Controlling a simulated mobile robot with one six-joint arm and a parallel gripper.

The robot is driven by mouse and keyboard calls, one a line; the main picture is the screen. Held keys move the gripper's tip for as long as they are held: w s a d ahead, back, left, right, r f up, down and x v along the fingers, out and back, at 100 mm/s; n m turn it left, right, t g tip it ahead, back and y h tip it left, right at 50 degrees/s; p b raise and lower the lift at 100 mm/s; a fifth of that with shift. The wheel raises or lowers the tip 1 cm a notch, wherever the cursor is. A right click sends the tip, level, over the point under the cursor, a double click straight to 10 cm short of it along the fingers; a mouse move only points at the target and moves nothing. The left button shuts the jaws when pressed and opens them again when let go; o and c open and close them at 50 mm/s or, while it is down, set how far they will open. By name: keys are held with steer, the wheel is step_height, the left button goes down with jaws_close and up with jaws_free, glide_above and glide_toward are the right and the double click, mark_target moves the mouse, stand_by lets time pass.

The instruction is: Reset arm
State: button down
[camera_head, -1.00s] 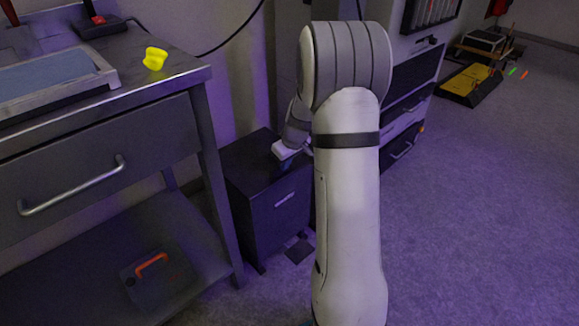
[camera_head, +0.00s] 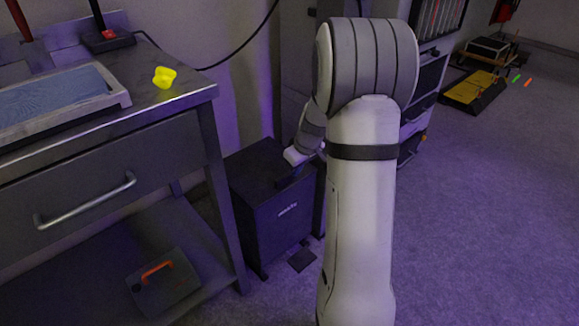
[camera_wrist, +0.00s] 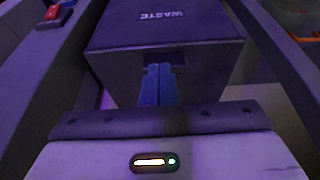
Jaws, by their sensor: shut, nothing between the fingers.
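My arm stands upright in the middle of the head view, bent over at the top, with its wrist reaching down behind it. My gripper (camera_wrist: 160,84) shows in the wrist view as two blue fingers pressed together, with nothing between them. The fingers point toward a dark box marked "WASTE" (camera_wrist: 120,36). I cannot tell whether they touch it. In the head view the gripper's fingers are mostly hidden behind my arm, close to the dark waste box (camera_head: 285,220).
A metal workbench (camera_head: 110,155) with a drawer stands at the left. A yellow object (camera_head: 164,77) and a framed tray (camera_head: 60,105) lie on it. A toolbox with an orange handle (camera_head: 163,283) sits on its lower shelf. Open floor (camera_head: 480,220) lies to the right.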

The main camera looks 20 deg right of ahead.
steer(key=s+d+r+p, duration=0.1)
steer(key=s+d+r, duration=0.1)
steer(key=s, duration=0.4)
steer(key=s+a+r+m+p, duration=0.1)
steer(key=s+a+r+p, duration=0.4)
steer(key=r+p, duration=0.5)
steer(key=s+a+r+m+p, duration=0.1)
steer(key=s+a+r+p, duration=0.5)
steer(key=r+p, duration=0.5)
steer(key=s+a+r+m+h+p, duration=0.1)
steer(key=s+a+r+p, duration=0.5)
steer(key=r, duration=1.6)
steer(key=s+p, duration=0.2)
steer(key=p, duration=0.3)
steer(key=shift+s+a+r+m+g, duration=0.2)
steer(key=shift+s+r+m+g, duration=0.1)
steer(key=shift+r+g, duration=0.1)
